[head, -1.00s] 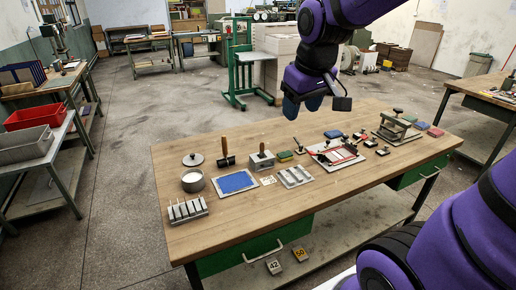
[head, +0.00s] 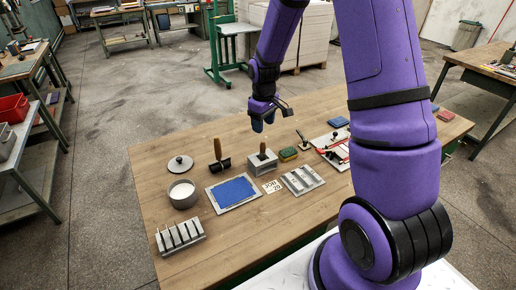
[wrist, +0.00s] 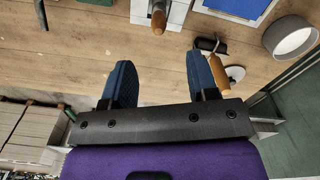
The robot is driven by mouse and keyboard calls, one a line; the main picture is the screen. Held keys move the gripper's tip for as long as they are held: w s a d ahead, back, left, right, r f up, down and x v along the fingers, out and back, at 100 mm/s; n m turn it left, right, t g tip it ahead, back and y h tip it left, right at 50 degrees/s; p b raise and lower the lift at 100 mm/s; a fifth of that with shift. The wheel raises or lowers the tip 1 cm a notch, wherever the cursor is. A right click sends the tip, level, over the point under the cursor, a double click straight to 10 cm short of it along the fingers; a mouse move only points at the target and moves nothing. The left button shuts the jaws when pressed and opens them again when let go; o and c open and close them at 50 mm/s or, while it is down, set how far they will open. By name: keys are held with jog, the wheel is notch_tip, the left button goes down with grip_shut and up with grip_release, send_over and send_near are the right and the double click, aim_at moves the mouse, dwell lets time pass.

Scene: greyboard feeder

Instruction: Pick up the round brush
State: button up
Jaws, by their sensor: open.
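A wooden-handled tool that looks like the round brush (head: 262,149) stands upright in a grey block (head: 258,166) on the wooden table. Its lower end is hidden in the block. In the wrist view the brush handle (wrist: 158,20) shows near the top edge, ahead of the fingers, in the grey block (wrist: 178,12). My gripper (head: 263,121) is above the table, above and behind the brush in the head view. In the wrist view my gripper (wrist: 160,66) has its two blue fingers wide apart with nothing between them.
A grey pot (head: 183,200), a lid (head: 180,163), a blue pad (head: 233,190), a slotted tray (head: 302,188) and a sponge (head: 288,154) are nearby. My arm covers the table's right part.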

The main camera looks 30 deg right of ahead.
aim_at(263, 148)
jog(key=shift+w+d+f, duration=0.1)
jog(key=shift+w+f, duration=0.25)
jog(key=shift+f, duration=0.15)
jog(key=shift+w+f, duration=0.1)
jog(key=shift+f, duration=0.25)
notch_tip(263, 148, down, 5)
jog(key=shift+r, duration=0.1)
jog(key=shift+s+f, duration=0.15)
jog(key=shift+f, duration=1.2)
jog(key=shift+s+f, duration=0.15)
jog(key=shift+f, duration=1.15)
grip_shut()
